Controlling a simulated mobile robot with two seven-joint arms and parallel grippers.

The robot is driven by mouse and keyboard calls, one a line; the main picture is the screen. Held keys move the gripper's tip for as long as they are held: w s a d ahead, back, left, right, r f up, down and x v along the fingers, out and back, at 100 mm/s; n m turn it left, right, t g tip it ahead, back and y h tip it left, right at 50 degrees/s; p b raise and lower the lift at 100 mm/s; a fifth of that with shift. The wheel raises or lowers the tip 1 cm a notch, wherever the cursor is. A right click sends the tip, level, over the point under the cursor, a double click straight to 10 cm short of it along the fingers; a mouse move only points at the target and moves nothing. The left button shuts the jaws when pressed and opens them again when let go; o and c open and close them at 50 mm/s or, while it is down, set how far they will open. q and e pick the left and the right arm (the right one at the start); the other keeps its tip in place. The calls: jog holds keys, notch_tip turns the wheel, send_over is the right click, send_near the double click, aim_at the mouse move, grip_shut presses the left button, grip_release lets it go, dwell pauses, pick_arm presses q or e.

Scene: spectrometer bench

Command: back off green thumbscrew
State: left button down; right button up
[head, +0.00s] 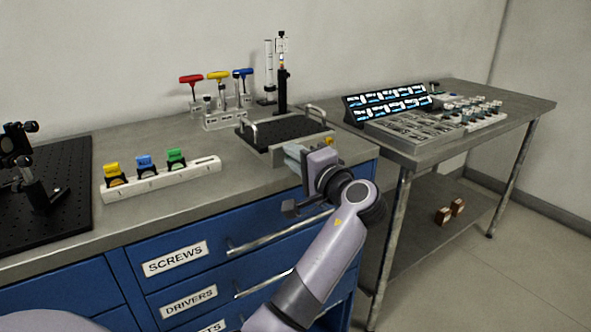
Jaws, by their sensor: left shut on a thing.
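My left gripper (291,151) is at the bench's front right, just in front of the black tray and well to the right of the green piece. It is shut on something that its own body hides. My right gripper is not in view.
Red, yellow and blue T-handle drivers (218,76) stand in a rack behind. A black tray (243,132) with metal handles is by my gripper. A black breadboard (74,190) with a post is at left. A side table (465,92) holds parts trays.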

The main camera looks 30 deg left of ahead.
pick_arm(q)
jog(key=n+b, duration=0.2)
jog(key=n, duration=0.1)
jog(key=shift+f+b, duration=0.35)
jog(key=shift+b, duration=0.05)
jog(key=n+b, duration=0.5)
jog(key=shift+r+n+b, duration=0.15)
jog(key=shift+n+b, duration=0.15)
jog(key=shift+n, duration=0.1)
jog(key=shift+n+b, duration=0.3)
jog(key=shift+r, duration=0.1)
jog(key=c, duration=1.1)
grip_release()
jog(key=shift+d+n, duration=0.1)
jog(key=shift+n, duration=0.2)
